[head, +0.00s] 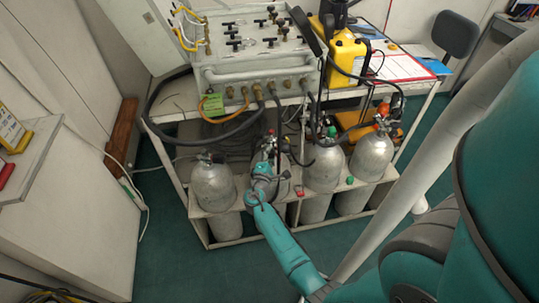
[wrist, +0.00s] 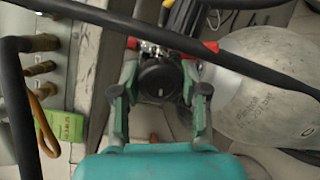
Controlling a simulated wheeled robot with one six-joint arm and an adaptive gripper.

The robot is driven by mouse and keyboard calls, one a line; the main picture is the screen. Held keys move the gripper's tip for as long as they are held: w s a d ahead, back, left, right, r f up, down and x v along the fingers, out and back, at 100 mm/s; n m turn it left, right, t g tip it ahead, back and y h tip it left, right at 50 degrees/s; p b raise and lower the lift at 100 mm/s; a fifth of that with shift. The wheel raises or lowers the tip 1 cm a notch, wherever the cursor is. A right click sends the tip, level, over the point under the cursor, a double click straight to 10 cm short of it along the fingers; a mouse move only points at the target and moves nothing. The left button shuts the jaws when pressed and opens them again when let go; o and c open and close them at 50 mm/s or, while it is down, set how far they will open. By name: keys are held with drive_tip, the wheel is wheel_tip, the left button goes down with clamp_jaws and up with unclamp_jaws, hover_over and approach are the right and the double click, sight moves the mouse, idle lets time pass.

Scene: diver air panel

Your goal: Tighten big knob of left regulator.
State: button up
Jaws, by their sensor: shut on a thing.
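The big knob (wrist: 157,80) is round and black and faces the wrist camera. It sits on a metal regulator body (wrist: 150,48) with red parts to its left and right. My gripper (wrist: 159,88) has one finger on each side of the knob and is shut on it. In the head view my gripper (head: 264,168) is at the top of the second cylinder from the left. It hides most of that cylinder's regulator, and I cannot make out the knob there.
Grey cylinders (head: 213,187) stand in a low rack under the cart. The air panel (head: 255,70) with hoses sits above. Black hoses cross close over the regulator; one (wrist: 215,55) passes above the knob. A pale cylinder (wrist: 265,90) is close on the right.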

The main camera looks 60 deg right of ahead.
drive_tip(key=shift+m, duration=0.7)
drive_tip(key=o, duration=1.2)
drive_tip(key=shift+c, duration=0.2)
drive_tip(key=v, duration=1.2)
